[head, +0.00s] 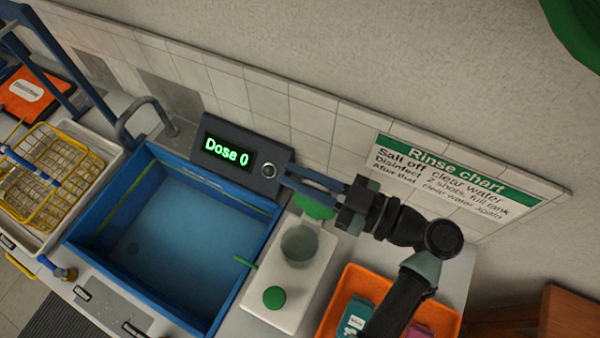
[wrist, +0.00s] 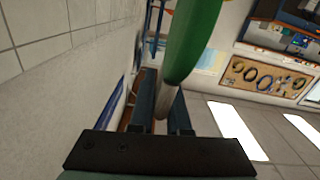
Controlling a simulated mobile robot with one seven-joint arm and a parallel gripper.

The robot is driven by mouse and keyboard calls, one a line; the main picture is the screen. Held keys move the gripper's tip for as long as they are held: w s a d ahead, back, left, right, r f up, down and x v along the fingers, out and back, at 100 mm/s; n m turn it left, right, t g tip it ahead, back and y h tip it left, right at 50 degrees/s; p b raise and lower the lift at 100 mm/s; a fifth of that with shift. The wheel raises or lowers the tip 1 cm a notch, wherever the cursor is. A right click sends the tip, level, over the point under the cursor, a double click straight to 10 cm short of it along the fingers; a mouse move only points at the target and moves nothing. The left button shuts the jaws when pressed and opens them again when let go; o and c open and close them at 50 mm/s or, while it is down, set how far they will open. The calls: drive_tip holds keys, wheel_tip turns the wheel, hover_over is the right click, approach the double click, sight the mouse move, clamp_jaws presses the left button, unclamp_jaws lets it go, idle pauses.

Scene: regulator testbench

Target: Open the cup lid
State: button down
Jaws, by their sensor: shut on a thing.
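The cup (head: 299,246) is a grey, see-through vessel on a white base (head: 325,262) beside the blue sink. Its mouth looks uncovered in the head view. The green cup lid (head: 316,207) stands at the cup's wall side, partly hidden under my fingers. In the wrist view the lid (wrist: 194,40) is a large green disc seen nearly edge-on. My gripper (head: 285,177) reaches in from the right, its fingers just above the lid. In the wrist view it is shut on a pale stem-like part (wrist: 168,103) next to the lid; the exact contact is partly hidden.
A dark display box (head: 238,161) reading "Dose 0", with a round knob (head: 268,170), stands close to my fingertips. A green button (head: 274,297) is on the white base. The blue sink (head: 170,240) lies left; an orange tray (head: 352,278) lies right. The tiled wall is close behind.

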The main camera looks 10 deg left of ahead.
drive_tip(key=c, duration=0.9)
unclamp_jaws()
drive_tip(key=shift+b+v, duration=3.75)
drive_tip(key=shift+v, duration=2.8)
drive_tip(key=shift+r, duration=0.1)
